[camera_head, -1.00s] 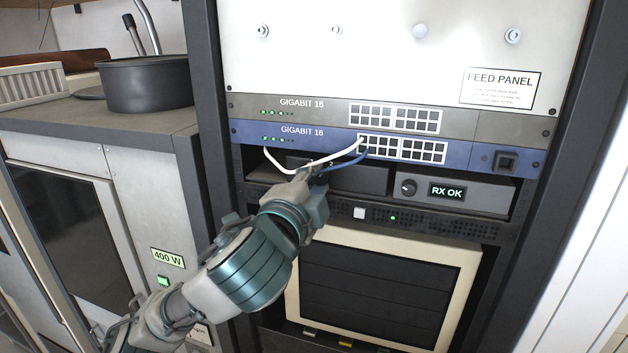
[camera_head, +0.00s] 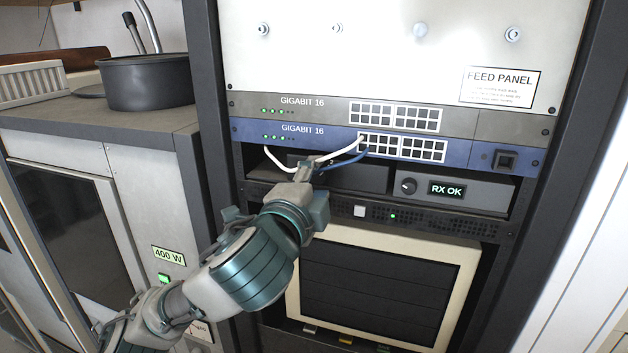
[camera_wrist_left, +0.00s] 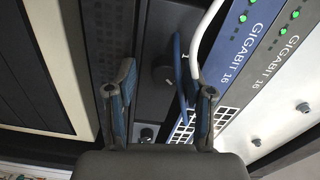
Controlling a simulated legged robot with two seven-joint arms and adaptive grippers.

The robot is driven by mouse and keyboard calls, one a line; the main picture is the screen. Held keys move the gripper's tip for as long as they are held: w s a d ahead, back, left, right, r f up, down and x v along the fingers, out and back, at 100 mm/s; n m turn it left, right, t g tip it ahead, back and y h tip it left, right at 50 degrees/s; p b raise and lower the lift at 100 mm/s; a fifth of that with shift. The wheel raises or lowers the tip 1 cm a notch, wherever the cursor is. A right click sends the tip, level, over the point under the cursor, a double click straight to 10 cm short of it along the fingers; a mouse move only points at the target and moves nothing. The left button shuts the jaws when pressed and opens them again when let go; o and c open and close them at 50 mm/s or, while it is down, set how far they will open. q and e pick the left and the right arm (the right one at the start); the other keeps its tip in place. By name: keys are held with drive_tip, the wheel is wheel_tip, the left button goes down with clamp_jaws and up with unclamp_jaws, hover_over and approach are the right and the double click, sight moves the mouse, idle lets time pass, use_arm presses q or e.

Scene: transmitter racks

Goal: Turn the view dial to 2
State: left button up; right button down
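A dark round dial (camera_wrist_left: 163,75) sits on a dark unit's front in the left wrist view, with a small pale mark resembling a 1 beside it. Its pointer setting is too dark to read. In the head view my left gripper and the cables largely hide it. The dark unit (camera_head: 350,178) is below the blue switch. My left gripper (camera_head: 304,172) is at the left part of this unit. In the wrist view its two fingers (camera_wrist_left: 163,88) are apart, with the dial between and just beyond their tips; I cannot tell whether they touch it. My right gripper is not in view.
A white cable (camera_head: 325,159) and a blue cable (camera_head: 345,162) hang across the unit close to my left gripper. The blue switch (camera_head: 340,140) is above. Another knob (camera_head: 408,186) sits beside the RX OK display (camera_head: 447,190). A cream-framed panel (camera_head: 465,290) is below.

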use_arm(q)
drive_tip(key=shift+s+a+r, duration=0.1)
drive_tip(key=shift+s, duration=0.25)
drive_tip(key=v, duration=1.1)
drive_tip(key=shift+w+f, duration=0.1)
drive_tip(key=shift+f, duration=0.1)
